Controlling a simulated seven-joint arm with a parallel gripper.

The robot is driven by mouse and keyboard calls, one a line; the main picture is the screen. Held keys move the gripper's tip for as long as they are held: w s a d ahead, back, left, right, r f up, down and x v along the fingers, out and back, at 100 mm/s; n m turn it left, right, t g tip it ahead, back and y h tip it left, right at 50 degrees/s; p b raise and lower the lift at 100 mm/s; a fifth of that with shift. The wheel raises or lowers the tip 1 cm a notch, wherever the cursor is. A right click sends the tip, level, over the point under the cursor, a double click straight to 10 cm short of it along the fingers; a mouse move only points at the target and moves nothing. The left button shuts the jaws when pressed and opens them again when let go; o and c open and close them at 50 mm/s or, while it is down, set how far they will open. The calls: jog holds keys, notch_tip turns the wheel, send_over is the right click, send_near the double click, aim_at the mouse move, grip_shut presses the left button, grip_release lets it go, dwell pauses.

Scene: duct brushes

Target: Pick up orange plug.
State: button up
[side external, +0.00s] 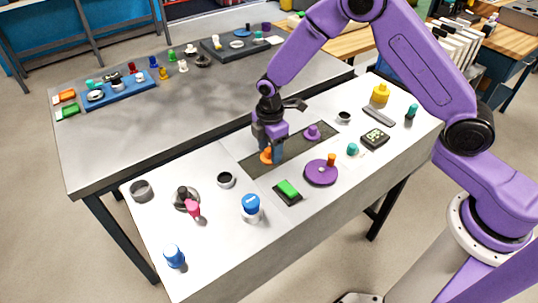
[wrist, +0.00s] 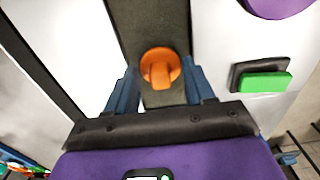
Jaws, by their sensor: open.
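The orange plug (wrist: 160,68) has a round base and a raised grip, and sits on the dark strip (wrist: 150,22) in the wrist view. It shows in the side external view (side external: 266,156) partly hidden by my gripper (side external: 268,150). In the wrist view my gripper (wrist: 158,92) is open, with one blue finger on each side of the plug. I see a gap between the plug and each finger, and the jaws hold nothing.
A green block on a dark base (side external: 288,190) and a purple disc with an orange knob (side external: 321,172) stand in front and to the right. A purple plug (side external: 312,132) sits farther along the strip. A black-and-white ring (side external: 226,180) is to the left.

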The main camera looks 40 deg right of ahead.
grip_shut()
jog(key=shift+r, duration=0.1)
